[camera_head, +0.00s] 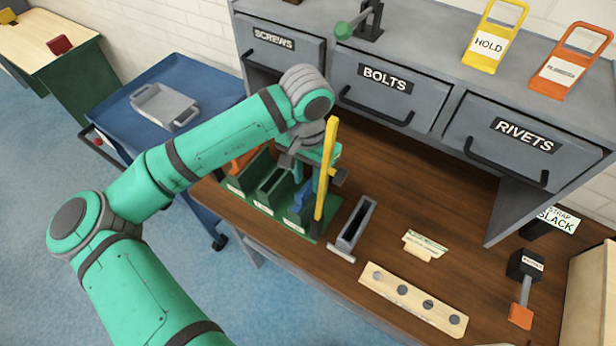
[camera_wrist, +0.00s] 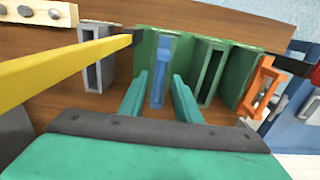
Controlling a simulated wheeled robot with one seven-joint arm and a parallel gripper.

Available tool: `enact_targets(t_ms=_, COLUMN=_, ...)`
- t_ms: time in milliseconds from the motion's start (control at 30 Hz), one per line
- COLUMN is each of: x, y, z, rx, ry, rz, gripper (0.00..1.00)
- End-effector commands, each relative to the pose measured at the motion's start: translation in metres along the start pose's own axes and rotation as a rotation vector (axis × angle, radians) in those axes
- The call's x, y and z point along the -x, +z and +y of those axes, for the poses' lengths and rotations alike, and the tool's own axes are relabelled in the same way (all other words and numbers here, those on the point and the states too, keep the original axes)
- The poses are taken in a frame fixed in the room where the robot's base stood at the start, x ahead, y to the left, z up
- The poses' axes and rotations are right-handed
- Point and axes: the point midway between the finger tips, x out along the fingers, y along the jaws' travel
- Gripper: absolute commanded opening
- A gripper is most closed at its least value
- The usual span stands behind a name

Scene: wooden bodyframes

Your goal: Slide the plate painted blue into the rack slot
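The blue plate (camera_head: 303,198) stands upright in the end compartment of a green rack (camera_head: 262,209) on the wooden bench. In the wrist view the blue plate (camera_wrist: 160,72) shows between the fingers of my gripper (camera_wrist: 158,88). The teal fingers are apart, one on each side of it, with gaps visible. In the head view my gripper (camera_head: 318,168) is above that end of the rack, partly hidden by a yellow bar. A narrow grey slot holder (camera_head: 347,240) stands separately to the right of the green rack; its slot looks empty. It also shows in the wrist view (camera_wrist: 84,38).
The yellow bar (camera_head: 327,165) rises close beside my gripper. An orange piece (camera_head: 243,161) is at the rack's left end. Drawers (camera_head: 385,88) overhang the bench's back.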

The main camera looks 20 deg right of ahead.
Motion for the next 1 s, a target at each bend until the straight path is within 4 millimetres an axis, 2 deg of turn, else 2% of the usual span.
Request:
enact_targets(t_ms=167, x=0.023, y=-0.001, z=0.0, rx=-0.001, ry=-0.002, rz=0.002, gripper=0.3)
enact_targets(t_ms=400, x=0.069, y=-0.001, z=0.0, rx=0.0, ry=-0.003, rz=0.002, gripper=0.3)
enact_targets(t_ms=600, x=0.095, y=-0.001, z=0.0, rx=-0.001, ry=0.0, rz=0.001, gripper=0.3)
enact_targets(t_ms=733, x=0.103, y=0.0, z=0.0, rx=-0.001, ry=-0.001, rz=0.001, gripper=0.3)
enact_targets(t_ms=1000, x=0.105, y=0.0, z=0.0, rx=0.0, ry=-0.001, rz=0.001, gripper=0.3)
